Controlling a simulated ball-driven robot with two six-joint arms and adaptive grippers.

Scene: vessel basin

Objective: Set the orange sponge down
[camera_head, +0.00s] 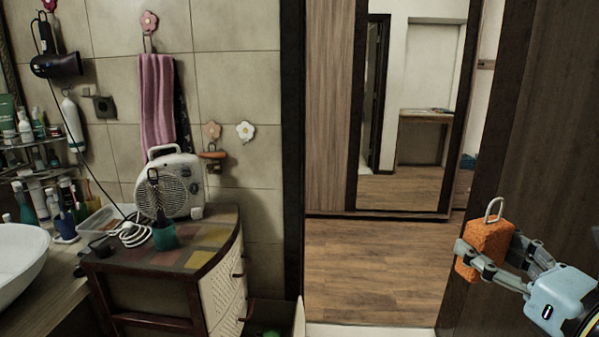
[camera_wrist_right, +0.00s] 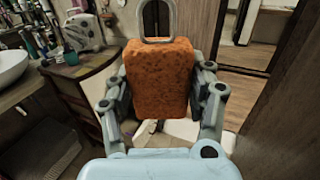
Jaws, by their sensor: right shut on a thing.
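The orange sponge (camera_head: 487,246) is a rough block with a metal loop on top. It is held upright in the air at the right of the head view, in front of the dark door. My right gripper (camera_head: 478,258) is shut on it, one finger on each side. In the right wrist view the sponge (camera_wrist_right: 160,78) fills the middle, between the fingers of my right gripper (camera_wrist_right: 160,95). My left gripper is not in view.
A small cabinet (camera_head: 160,262) with a tiled top stands at the left, bearing a fan heater (camera_head: 172,188) and a teal cup (camera_head: 164,236). A white basin (camera_head: 20,258) is at the far left. The doorway floor (camera_head: 375,265) is clear.

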